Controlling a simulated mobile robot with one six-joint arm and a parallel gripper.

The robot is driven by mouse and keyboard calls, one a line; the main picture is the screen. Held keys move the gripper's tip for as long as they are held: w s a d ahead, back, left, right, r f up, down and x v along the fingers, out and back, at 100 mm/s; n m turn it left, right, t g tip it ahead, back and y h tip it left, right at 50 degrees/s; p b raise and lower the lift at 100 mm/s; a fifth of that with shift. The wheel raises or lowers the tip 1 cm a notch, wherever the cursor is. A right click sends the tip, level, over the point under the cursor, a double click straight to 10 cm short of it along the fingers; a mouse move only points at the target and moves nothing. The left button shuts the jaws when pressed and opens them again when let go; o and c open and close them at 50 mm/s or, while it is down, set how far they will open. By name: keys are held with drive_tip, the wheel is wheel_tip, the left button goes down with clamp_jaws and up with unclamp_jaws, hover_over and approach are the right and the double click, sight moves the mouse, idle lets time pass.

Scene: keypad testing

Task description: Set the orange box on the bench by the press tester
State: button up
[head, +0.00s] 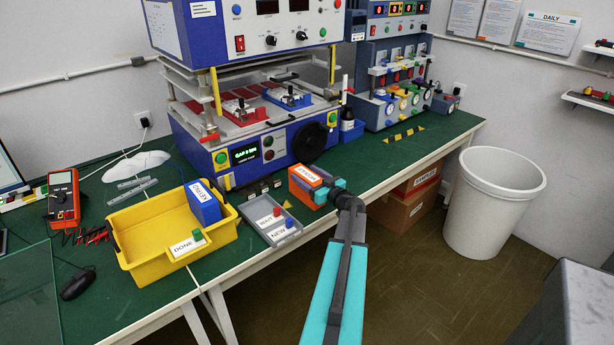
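The orange box (304,176) with a white label on top is in the head view, just right of centre, over the bench's front part by the press tester (240,150). My gripper (328,190) has teal fingers and is right at the box's near right end. The fingers overlap the box in the picture, and their grip is too small to make out. I cannot tell whether the box's underside touches the green bench top (385,158).
A grey tray (256,235) with WAIT and NEW labels lies left of the box. A yellow bin (140,222) holds a blue box (202,202). Cardboard boxes (395,211) sit under the bench; a white waste bin (490,215) stands right.

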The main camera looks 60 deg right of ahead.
drive_tip(key=shift+r, duration=0.1)
drive_tip(key=shift+s, duration=0.15)
drive_tip(key=b+v, duration=0.1)
drive_tip(key=v, duration=1)
drive_tip(key=shift+s+a+b, duration=0.2)
drive_tip(key=shift+s+b, duration=0.15)
idle(0.7)
